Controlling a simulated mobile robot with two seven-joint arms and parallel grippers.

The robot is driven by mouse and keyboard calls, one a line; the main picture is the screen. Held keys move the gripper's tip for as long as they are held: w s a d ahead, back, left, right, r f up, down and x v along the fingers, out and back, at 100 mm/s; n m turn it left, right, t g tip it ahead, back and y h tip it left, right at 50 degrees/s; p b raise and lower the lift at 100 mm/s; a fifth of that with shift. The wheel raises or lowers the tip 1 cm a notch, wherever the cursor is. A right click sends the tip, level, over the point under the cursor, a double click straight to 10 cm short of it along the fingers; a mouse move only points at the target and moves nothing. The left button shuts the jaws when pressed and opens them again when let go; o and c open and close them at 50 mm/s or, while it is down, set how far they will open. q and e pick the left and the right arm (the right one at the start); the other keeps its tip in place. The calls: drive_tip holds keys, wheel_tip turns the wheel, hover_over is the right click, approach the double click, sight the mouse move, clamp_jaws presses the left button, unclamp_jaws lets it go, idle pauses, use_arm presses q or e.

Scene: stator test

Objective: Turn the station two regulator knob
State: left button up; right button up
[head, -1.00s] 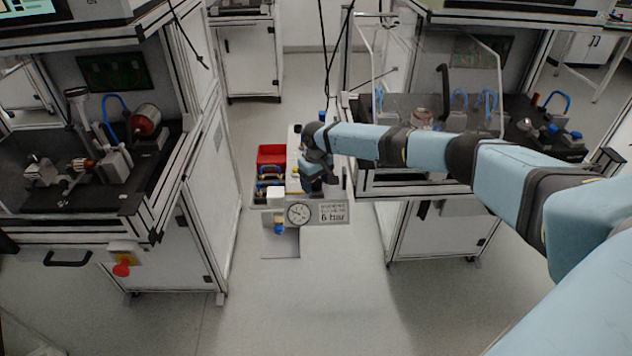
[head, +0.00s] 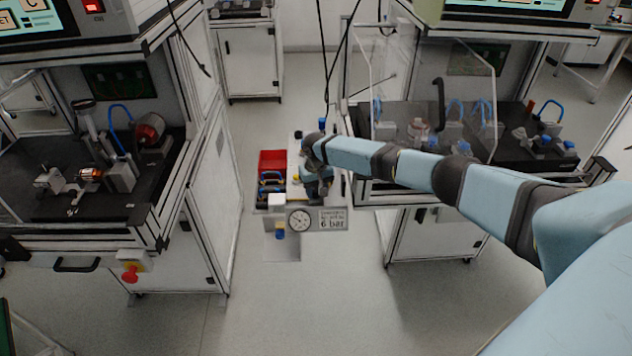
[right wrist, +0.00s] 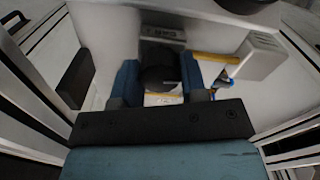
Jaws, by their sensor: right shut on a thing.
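My right gripper (head: 316,188) reaches down at the station between the two benches, just behind the pressure gauge (head: 300,220) and the "6 bar" sign (head: 334,220). In the right wrist view my right gripper (right wrist: 160,82) has its two blue fingers on either side of a dark round knob (right wrist: 158,66), shut on it. The fingers and wrist hide the knob in the head view. A white block (head: 277,200) with a blue part (head: 280,234) below it sits left of the gauge. My left gripper is not in view.
A red bin (head: 272,160) stands left of the gripper. The left bench (head: 60,205) and right bench (head: 440,190) flank the aisle. A clear panel (head: 385,70) and hanging cables (head: 325,70) are close to my right arm. The floor in front is clear.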

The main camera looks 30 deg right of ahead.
drive_tip(key=m+p, duration=0.3)
drive_tip(key=shift+r, duration=0.25)
drive_tip(key=shift+m+p, duration=0.75)
drive_tip(key=shift+m, duration=0.15)
drive_tip(key=m+p, duration=0.2)
drive_tip(key=m, duration=0.1)
drive_tip(key=shift+f+m+p, duration=0.1)
drive_tip(key=shift+m+p, duration=0.2)
drive_tip(key=m+p, duration=0.1)
drive_tip(key=m, duration=0.2)
drive_tip(key=shift+f+m+p, duration=0.1)
drive_tip(key=shift+m+p, duration=0.5)
drive_tip(key=shift+m, duration=0.7)
drive_tip(key=o, duration=0.9)
